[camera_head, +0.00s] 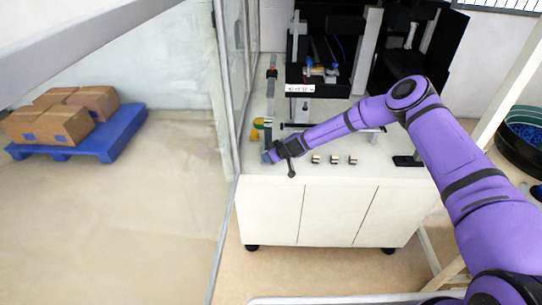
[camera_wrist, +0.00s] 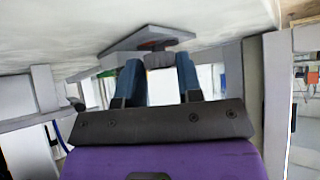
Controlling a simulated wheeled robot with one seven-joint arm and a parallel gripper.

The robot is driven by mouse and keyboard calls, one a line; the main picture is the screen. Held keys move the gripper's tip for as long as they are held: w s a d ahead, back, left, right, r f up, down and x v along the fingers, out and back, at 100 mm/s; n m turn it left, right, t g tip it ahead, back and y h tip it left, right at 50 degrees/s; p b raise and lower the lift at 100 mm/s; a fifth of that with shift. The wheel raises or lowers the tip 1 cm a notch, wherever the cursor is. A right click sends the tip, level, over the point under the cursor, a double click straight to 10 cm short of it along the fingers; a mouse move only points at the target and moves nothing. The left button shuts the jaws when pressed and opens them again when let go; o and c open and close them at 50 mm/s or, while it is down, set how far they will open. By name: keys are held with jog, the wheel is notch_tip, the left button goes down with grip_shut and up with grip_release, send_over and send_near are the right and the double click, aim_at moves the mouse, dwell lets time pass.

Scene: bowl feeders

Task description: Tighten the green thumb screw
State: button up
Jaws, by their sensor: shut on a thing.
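My gripper (camera_head: 267,157) is at the left end of the white cabinet top, beside a grey upright post. In the wrist view its two blue fingers (camera_wrist: 160,68) are closed on the sides of a small dark grey knob (camera_wrist: 159,60). The knob sits against a reddish-brown round part (camera_wrist: 155,45) on a grey plate (camera_wrist: 130,42). The knob does not look green here, so I cannot tell whether it is the green thumb screw. In the head view, a small yellow-green part (camera_head: 258,122) is on the post just behind my gripper, and my gripper hides what it holds.
Three small blocks (camera_head: 334,160) stand in a row on the white cabinet top (camera_head: 300,175), right of my gripper. A black machine (camera_head: 325,75) stands behind. A glass panel (camera_head: 230,90) is close on the left. Boxes on a blue pallet (camera_head: 110,145) are farther left.

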jog(key=m+t+h, duration=0.1)
jog(key=m, duration=0.1)
jog(key=m+h, duration=0.1)
jog(key=m, duration=0.1)
jog(key=a+m+t+h, duration=0.1)
jog(key=m+h, duration=0.1)
jog(key=shift+s+t, duration=0.3)
jog(key=m+h, duration=0.2)
jog(key=m, duration=0.1)
jog(key=m+h, duration=0.2)
jog(key=shift+a, duration=0.25)
jog(key=shift+m, duration=0.4)
jog(key=shift+f, duration=0.1)
jog(key=o, duration=0.6)
jog(key=shift+o, duration=0.2)
jog(key=v, duration=1.1)
jog(key=shift+a+f, duration=0.15)
jog(key=shift+a, duration=0.05)
